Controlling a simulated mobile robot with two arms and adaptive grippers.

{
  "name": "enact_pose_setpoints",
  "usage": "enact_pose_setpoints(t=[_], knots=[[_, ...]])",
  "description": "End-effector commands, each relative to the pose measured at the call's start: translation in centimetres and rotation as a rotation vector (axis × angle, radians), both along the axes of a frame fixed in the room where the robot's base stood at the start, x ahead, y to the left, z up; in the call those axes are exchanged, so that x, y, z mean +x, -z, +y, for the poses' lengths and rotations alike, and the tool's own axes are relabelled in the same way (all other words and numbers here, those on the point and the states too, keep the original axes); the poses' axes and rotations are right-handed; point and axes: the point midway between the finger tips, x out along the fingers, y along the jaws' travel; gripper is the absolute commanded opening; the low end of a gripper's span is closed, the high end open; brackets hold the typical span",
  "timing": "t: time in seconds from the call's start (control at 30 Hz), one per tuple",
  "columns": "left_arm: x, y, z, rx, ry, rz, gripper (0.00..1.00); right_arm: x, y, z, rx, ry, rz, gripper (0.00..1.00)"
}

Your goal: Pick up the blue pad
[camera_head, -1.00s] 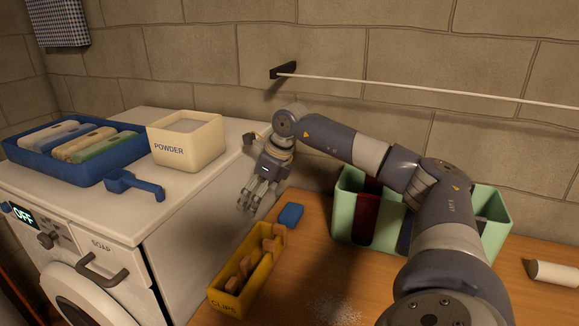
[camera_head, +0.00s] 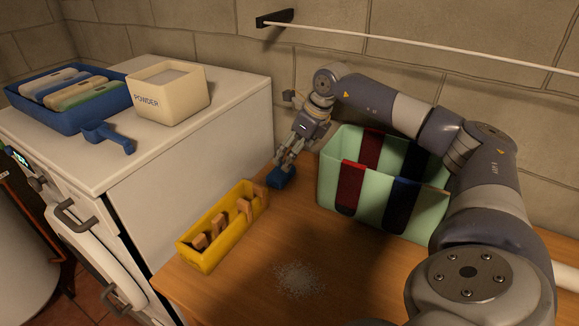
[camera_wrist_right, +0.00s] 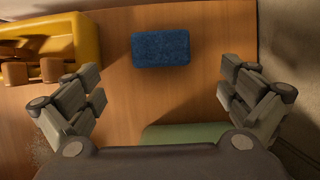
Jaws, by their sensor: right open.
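The blue pad (camera_head: 282,178) lies flat on the wooden table near the back edge, between the yellow clips box and the green bin. In the right wrist view the blue pad (camera_wrist_right: 160,48) shows whole, a small dark-blue block with bare wood around it. My right gripper (camera_head: 288,165) is just above the pad, pointing down, and hides part of it. In the right wrist view my right gripper (camera_wrist_right: 162,98) is open with its fingers wide apart, and the pad is ahead of the gap, not between the fingertips. My left gripper is not in view.
The yellow clips box (camera_head: 208,263) with wooden pegs stands left of the pad. A green bin (camera_head: 327,187) with red and blue strips stands right. White powder (camera_head: 298,278) lies on the table. The washing machine (camera_head: 158,168) borders the table's left; a rod (camera_head: 400,46) crosses the wall.

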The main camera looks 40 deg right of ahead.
Motion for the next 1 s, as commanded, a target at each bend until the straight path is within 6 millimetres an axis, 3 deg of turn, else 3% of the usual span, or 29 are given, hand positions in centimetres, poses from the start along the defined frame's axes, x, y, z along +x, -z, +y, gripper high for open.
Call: enact_pose_setpoints(t=[0.3, 0.6, 0.9, 1.0], knots=[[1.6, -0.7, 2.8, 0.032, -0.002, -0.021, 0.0, 1.3, 2.9, 0.2, 0.0, 0.002, 0.001, 0.98], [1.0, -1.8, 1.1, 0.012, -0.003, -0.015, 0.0, 3.1, 6.6, 0.4, 0.001, 0.0, 0.0, 0.98], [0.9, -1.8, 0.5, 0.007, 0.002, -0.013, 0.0, 3.3, 7.2, 0.4, -0.001, -0.001, -0.002, 0.98], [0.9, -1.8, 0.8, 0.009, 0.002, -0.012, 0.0, 3.3, 7.2, 0.4, -0.001, -0.001, -0.002, 0.81]])
